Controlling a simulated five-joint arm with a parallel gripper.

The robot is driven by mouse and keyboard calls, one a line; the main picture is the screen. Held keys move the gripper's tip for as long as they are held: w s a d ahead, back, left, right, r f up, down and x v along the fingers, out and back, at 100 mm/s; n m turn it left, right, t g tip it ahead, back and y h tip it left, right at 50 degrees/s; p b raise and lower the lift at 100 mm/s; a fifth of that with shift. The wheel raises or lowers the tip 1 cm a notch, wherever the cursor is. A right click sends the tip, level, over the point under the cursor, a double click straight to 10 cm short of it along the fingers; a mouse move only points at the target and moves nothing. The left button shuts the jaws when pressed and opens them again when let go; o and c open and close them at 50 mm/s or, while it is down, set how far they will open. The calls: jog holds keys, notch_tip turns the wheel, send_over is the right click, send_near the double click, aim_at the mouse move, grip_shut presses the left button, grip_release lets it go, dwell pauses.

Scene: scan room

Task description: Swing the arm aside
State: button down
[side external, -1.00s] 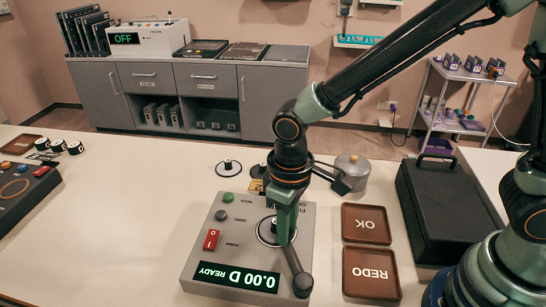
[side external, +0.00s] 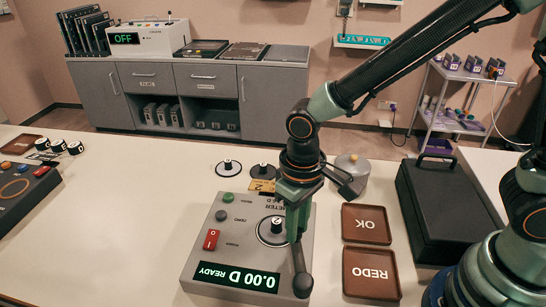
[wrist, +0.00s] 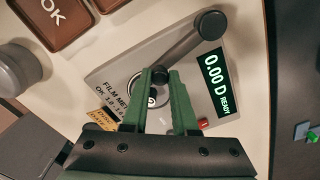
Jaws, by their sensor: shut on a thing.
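The film meter (side external: 235,245) is a grey box with a lit display reading 0.00 D READY (side external: 238,277). Its dark swing arm (side external: 300,265) is pivoted at the front right corner; it also shows in the wrist view (wrist: 190,42). My gripper (side external: 294,232) is shut on the black knob at the arm's free end. In the wrist view both fingertips (wrist: 161,76) flank this knob. A round disc (side external: 270,231) marked 2 lies on the meter, largely uncovered, with the arm's end at its right edge. My fingers partly hide the knob.
Behind the meter are two loose discs (side external: 228,168) and a yellow tag (side external: 261,186). A black case (side external: 447,210) is farther right.

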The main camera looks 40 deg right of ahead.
jog(key=d+m, duration=0.1)
jog(key=s+d+m, duration=0.1)
jog(key=m, duration=0.1)
jog(key=shift+s+r, duration=0.1)
jog(key=shift+s, duration=0.15)
jog(key=shift+s+d+m, duration=0.35)
jog(key=shift+s+m, duration=0.2)
jog(key=shift+m, duration=0.45)
jog(key=shift+s+d+m, duration=0.35)
jog(key=shift+s+m, duration=0.15)
jog(key=shift+m, duration=0.5)
jog(key=shift+s, duration=0.1)
jog(key=c, duration=0.7)
grip_release()
notch_tip(320, 180, up, 12)
jog(key=shift+d, duration=0.1)
